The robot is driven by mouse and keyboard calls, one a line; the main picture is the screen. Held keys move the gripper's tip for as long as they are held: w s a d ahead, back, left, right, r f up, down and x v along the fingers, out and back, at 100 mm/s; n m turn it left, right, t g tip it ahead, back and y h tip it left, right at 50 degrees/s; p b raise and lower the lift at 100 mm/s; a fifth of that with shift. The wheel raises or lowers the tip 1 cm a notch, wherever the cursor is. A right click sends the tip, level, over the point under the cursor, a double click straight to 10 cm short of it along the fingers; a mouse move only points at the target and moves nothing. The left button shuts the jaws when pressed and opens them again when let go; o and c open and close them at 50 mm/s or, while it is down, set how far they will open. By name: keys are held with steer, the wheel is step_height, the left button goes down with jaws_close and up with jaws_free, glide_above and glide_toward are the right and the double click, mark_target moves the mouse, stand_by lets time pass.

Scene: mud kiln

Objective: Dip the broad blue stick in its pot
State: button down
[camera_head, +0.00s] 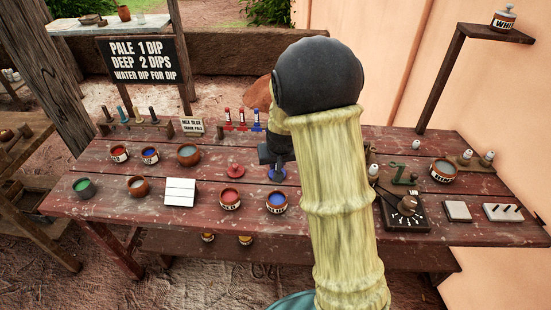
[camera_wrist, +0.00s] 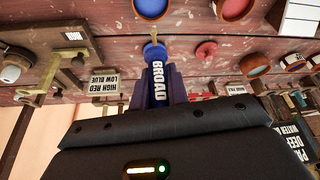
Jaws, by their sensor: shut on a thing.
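My gripper (camera_head: 275,160) is shut on the broad blue stick (camera_wrist: 158,82), whose white lettering reads BROAD in the wrist view. In the head view my arm hides most of the stick. A flat blue round piece (camera_head: 277,174) shows below my gripper; it also shows at the stick's far end in the wrist view (camera_wrist: 153,50). I cannot tell whether they touch. A pot of blue (camera_head: 276,203) stands nearer the table's front edge, and shows at the top of the wrist view (camera_wrist: 151,7). Another pot of blue (camera_head: 150,156) stands at the left.
A red pot (camera_head: 230,200) stands left of the near blue pot. A red knobbed piece (camera_head: 236,169) lies behind it. A rack holds red and blue sticks (camera_head: 242,120) at the back. A white block (camera_head: 180,192) and several other pots stand left. A black board (camera_head: 405,212) lies right.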

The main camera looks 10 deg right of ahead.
steer(key=shift+s, duration=0.2)
steer(key=f+b, duration=0.3)
steer(key=f, duration=0.1)
steer(key=shift+a+f+b, duration=0.15)
steer(key=shift+a+b, duration=0.05)
steer(key=shift+b, duration=0.2)
steer(key=shift+d+f+b, duration=0.15)
steer(key=shift+f+b, duration=0.3)
steer(key=shift+f, duration=0.15)
steer(key=shift+w, duration=0.1)
steer(key=shift+s+r, duration=0.15)
steer(key=shift+s, duration=0.05)
steer(key=shift+w, duration=0.15)
steer(key=shift+f, duration=0.2)
steer(key=shift+f+b, duration=1.25)
steer(key=shift+f, duration=0.45)
